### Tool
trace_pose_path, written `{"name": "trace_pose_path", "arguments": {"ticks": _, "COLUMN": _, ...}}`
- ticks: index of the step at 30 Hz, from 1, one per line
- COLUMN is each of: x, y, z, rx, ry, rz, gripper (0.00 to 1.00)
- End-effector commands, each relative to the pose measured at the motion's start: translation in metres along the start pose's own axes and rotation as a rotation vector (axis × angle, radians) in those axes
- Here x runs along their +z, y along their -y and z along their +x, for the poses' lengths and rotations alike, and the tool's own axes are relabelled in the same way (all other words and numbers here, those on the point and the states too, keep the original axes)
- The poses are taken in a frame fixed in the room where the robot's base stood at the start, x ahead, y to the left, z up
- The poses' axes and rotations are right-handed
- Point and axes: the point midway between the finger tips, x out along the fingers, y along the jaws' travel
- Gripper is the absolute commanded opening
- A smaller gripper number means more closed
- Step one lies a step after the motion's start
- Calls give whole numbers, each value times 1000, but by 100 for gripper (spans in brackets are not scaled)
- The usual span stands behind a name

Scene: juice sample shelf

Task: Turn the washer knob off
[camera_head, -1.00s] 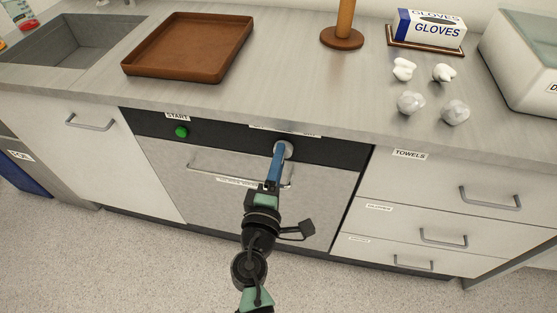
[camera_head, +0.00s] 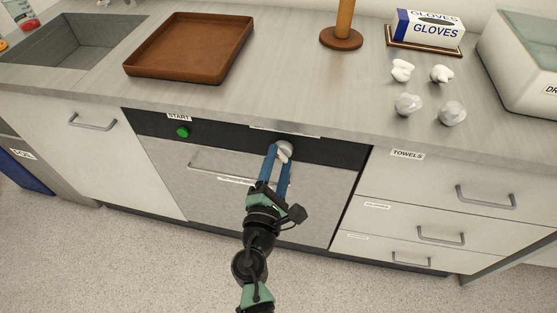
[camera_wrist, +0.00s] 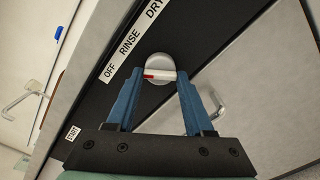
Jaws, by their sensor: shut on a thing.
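The washer knob (camera_head: 284,148) is a round grey dial on the dark panel of the washer front (camera_head: 230,185). In the wrist view the knob (camera_wrist: 159,66) has a pale grip bar with a red mark at its left end. The label strip (camera_wrist: 130,42) beside it reads OFF, RINSE and DRY; the red end points left, roughly toward the OFF end. My gripper (camera_head: 277,149) is at the knob, its two blue fingers on either side. In the wrist view my gripper (camera_wrist: 160,77) is shut on the bar, one finger at each end.
A green START button (camera_head: 182,132) sits left on the same panel. The washer door handle (camera_head: 235,174) is close below my fingers. The counter edge (camera_head: 300,128) overhangs above. Drawers (camera_head: 420,215) stand at the right. The floor in front is clear.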

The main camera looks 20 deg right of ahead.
Motion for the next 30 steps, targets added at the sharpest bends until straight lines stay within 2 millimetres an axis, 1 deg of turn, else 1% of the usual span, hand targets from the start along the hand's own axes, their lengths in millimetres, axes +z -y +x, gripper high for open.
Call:
{"name": "trace_pose_path", "arguments": {"ticks": 14, "x": -1, "y": 1, "z": -1, "rx": -1, "ry": -2, "rz": -16, "gripper": 0}}
{"name": "trace_pose_path", "arguments": {"ticks": 15, "x": -1, "y": 1, "z": -1, "rx": -1, "ry": -2, "rz": -15, "gripper": 60}}
{"name": "trace_pose_path", "arguments": {"ticks": 17, "x": -1, "y": 1, "z": 0, "rx": -1, "ry": -2, "rz": -15, "gripper": 70}}
{"name": "trace_pose_path", "arguments": {"ticks": 18, "x": -1, "y": 1, "z": 0, "rx": -1, "ry": -2, "rz": -14, "gripper": 78}}
{"name": "trace_pose_path", "arguments": {"ticks": 19, "x": -1, "y": 1, "z": 0, "rx": -1, "ry": -2, "rz": -14, "gripper": 82}}
{"name": "trace_pose_path", "arguments": {"ticks": 27, "x": 0, "y": 0, "z": 0, "rx": 0, "ry": -1, "rz": -12, "gripper": 82}}
{"name": "trace_pose_path", "arguments": {"ticks": 30, "x": 0, "y": 0, "z": -5, "rx": 0, "ry": -1, "rz": -12, "gripper": 82}}
